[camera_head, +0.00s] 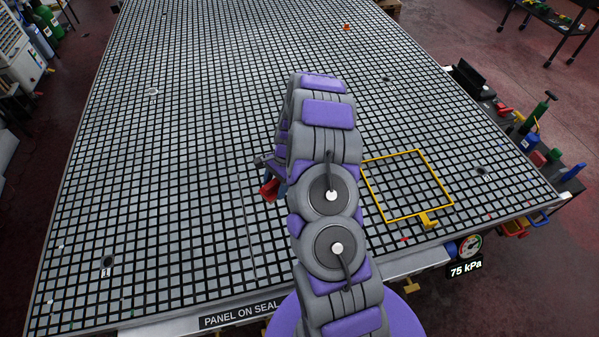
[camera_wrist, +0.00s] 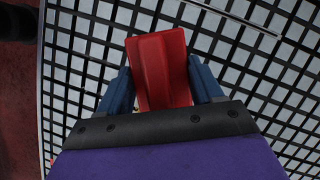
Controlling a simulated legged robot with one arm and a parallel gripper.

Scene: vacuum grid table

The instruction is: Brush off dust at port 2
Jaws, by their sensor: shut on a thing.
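My gripper (camera_head: 277,183) is left of my arm, over the grid table (camera_head: 200,130). It is shut on a red brush (camera_head: 268,188). In the wrist view the red brush (camera_wrist: 161,72) sits between the blue fingers of my gripper (camera_wrist: 162,80); no bristles show. Round dark ports show in the table: one at front left (camera_head: 107,262) with a small unclear label, one at back left (camera_head: 153,92), one at back right (camera_head: 387,79) and one at right (camera_head: 482,170). I cannot tell which is port 2, and I see no clear dust.
A yellow square outline (camera_head: 419,151) lies on the table right of my arm. A gauge (camera_head: 469,246) reading 75 kPa hangs at the front edge. Bottles and tools (camera_head: 537,120) stand along the right side. A small orange piece (camera_head: 346,26) lies far back. The left table is mostly clear.

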